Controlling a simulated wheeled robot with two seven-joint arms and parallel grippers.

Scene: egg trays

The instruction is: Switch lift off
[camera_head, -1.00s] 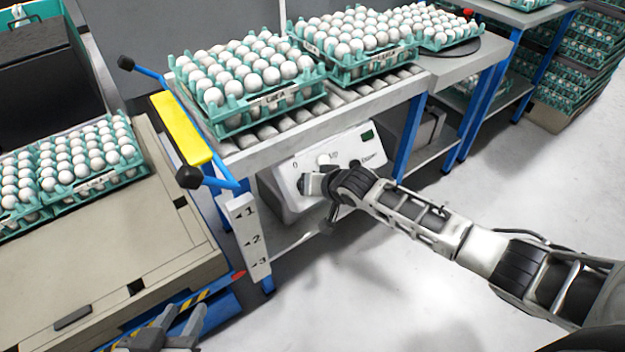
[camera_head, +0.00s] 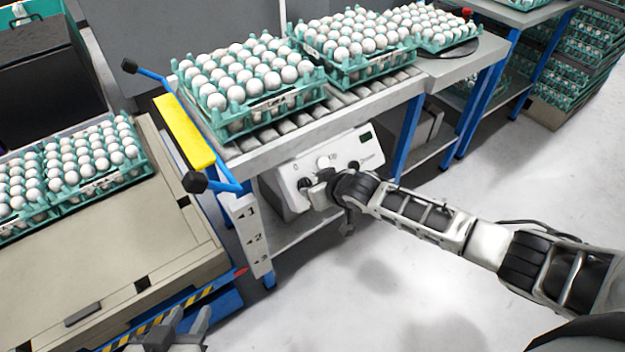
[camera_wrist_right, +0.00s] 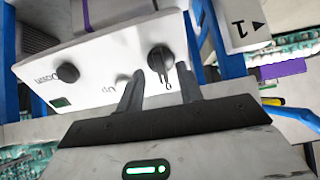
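The white control box (camera_head: 335,158) hangs under the roller table. It carries a black rotary knob by the "0" mark, which shows in the right wrist view (camera_wrist_right: 160,60). A pale button (camera_wrist_right: 122,80) stands by the "Up" label and a black button (camera_wrist_right: 67,73) by "Down". My right gripper (camera_head: 308,190) is at the box's left part; in the wrist view its fingers (camera_wrist_right: 158,78) are apart with the rotary knob between their tips. Contact with it cannot be told. My left gripper (camera_head: 180,330) is low at the frame's bottom, fingers apart and empty, partly cut off.
Egg trays (camera_head: 250,120) stand on the roller table (camera_head: 340,108). More egg trays stand on the beige surface at left. A yellow-padded blue handle (camera_head: 183,130) and a numbered white post (camera_head: 250,235) are left of the box.

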